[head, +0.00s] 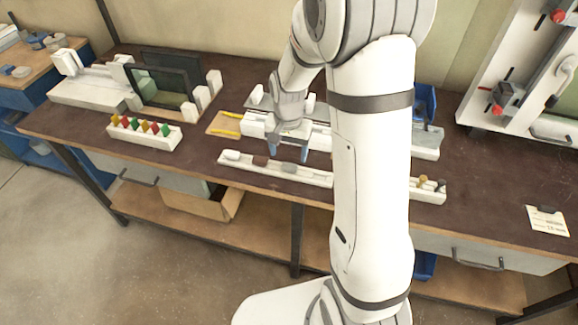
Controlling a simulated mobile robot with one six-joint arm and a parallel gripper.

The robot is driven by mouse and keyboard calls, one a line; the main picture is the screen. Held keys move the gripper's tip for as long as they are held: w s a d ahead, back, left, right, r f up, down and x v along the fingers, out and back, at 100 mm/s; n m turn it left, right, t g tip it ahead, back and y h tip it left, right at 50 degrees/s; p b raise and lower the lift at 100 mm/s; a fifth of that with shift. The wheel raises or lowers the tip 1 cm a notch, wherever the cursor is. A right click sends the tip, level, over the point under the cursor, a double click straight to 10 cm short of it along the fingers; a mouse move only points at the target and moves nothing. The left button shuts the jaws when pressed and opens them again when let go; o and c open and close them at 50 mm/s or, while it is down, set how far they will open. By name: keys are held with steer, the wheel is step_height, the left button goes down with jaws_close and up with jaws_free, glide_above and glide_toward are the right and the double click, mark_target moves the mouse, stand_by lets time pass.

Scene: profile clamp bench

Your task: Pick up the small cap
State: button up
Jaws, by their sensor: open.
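My gripper (289,151) is open, with its two blue-grey fingers pointing down over the middle of the bench. It is just behind a long white strip tray (312,178). The tray bears a whitish piece (230,155), a reddish-brown piece (260,160) and a grey piece (289,166) near the fingers. At the tray's right end stand a small gold piece (423,180) and a dark piece (441,186). I cannot tell which of these is the small cap. My arm hides the middle of the tray. No object shows clearly between the fingers.
A white fixture (258,123) stands behind the tray, beside a tan board with yellow strips (224,124). A rack of coloured pegs (144,135) and a framed dark panel (160,85) are at left. A paper card (546,221) lies at right. The brown benchtop (490,180) is clear at front right.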

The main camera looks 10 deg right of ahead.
mark_target(289, 166)
steer(key=f, duration=0.2)
steer(key=f+p, duration=0.1)
steer(key=f, duration=0.2)
steer(key=shift+w+d+f, duration=0.2)
steer(key=shift+f, duration=0.1)
steer(key=c, duration=1)
steer(key=shift+c, duration=0.2)
steer(key=shift+r, duration=0.15)
